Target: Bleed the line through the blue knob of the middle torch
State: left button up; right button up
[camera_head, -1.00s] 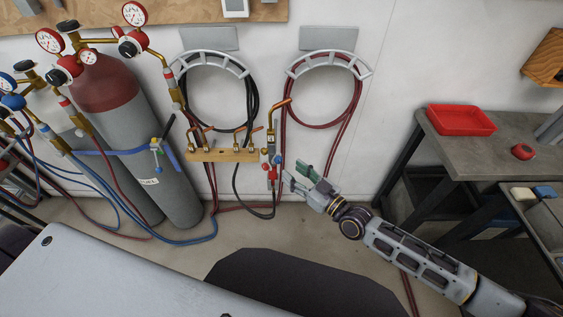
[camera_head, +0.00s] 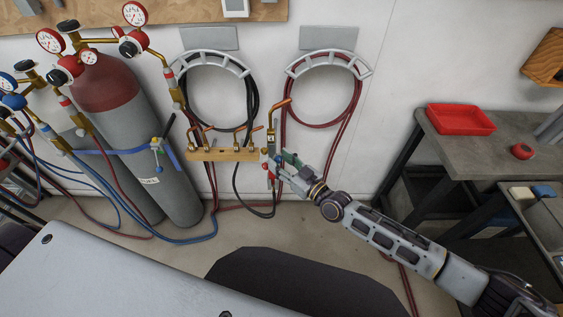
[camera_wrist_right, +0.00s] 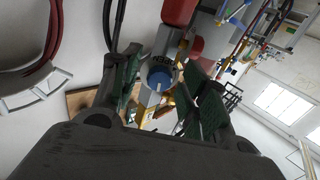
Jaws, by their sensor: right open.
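The torch (camera_head: 270,155) at the right end of the wooden rack (camera_head: 228,155) hangs upright with its copper tip up. In the right wrist view its blue knob (camera_wrist_right: 159,81) faces the camera, between the green finger pads. My right gripper (camera_head: 284,165) is open at this torch, its fingers on either side of the knob; I cannot tell whether they touch it. The gripper's fingers also show in the right wrist view (camera_wrist_right: 165,92). Other copper torch tips (camera_head: 205,132) show along the rack to the left. My left gripper is not in view.
Gas cylinders (camera_head: 112,95) with gauges and hoses stand at the left. A black hose coil (camera_head: 252,100) and a red hose coil (camera_head: 352,105) hang on the wall. A workbench (camera_head: 470,150) with a red tray (camera_head: 461,119) stands at the right.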

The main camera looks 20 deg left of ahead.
grip_shut()
jog(key=shift+m+b, duration=0.45)
jog(key=shift+m, duration=0.35)
grip_release()
jog(key=v, duration=1.2)
dwell(0.9)
